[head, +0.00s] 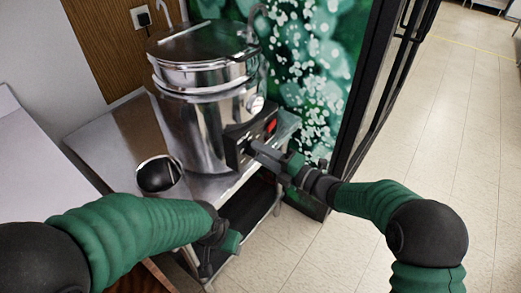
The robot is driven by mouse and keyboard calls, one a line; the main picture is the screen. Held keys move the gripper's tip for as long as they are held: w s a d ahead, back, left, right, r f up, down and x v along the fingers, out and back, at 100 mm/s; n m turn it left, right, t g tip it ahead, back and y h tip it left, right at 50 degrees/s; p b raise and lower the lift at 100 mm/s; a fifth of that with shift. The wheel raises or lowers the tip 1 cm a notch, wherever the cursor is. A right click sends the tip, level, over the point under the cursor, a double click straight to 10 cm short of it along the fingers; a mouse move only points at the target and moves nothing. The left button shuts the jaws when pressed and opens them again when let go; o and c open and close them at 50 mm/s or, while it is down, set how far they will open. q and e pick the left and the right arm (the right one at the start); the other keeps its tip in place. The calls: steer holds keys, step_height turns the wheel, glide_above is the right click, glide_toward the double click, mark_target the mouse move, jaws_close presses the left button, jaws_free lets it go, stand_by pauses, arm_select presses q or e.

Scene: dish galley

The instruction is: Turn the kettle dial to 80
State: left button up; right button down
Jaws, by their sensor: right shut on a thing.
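The kettle (192,120) is a large shiny metal boiler with a lid, standing on a metal table. A dark control panel (233,150) is on its lower right side, with a red switch (271,126) on it. My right gripper (254,147) is at this panel, shut on what seems to be the dial. The gripper hides the dial, so its setting cannot be read. My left gripper (212,262) hangs low in front of the table, apart from the kettle. Its fingers are partly hidden behind its own arm, and their opening is unclear.
A small metal jug (158,175) with a dark opening stands at the kettle's front left on the metal table (118,143). A wall socket (142,17) is behind. A dark door frame (372,85) stands at the right, with clear tiled floor (462,130) beyond.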

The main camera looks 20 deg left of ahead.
steer(key=m+p, duration=0.3)
steer(key=m, duration=0.2)
steer(key=m+p, duration=0.3)
steer(key=m, duration=0.2)
steer(key=m+p, duration=0.3)
steer(key=m, duration=0.2)
steer(key=shift+d+f+m, duration=0.25)
steer(key=shift+f+m, duration=0.05)
steer(key=shift+f, duration=0.1)
steer(key=m+p, duration=0.1)
steer(key=m, duration=0.2)
steer(key=shift+s+m+p, duration=0.1)
steer(key=shift+m+p, duration=0.3)
steer(key=m+p, duration=0.1)
steer(key=m, duration=0.3)
steer(key=shift+s+a+p, duration=0.1)
steer(key=shift+p, duration=0.25)
steer(key=m+p, duration=0.1)
steer(key=m, duration=0.3)
steer(key=shift+s, duration=0.1)
steer(key=shift+f+m+p, duration=0.1)
steer(key=shift+m+p, duration=0.35)
steer(key=shift+m, duration=1.35)
steer(key=shift+a, duration=0.1)
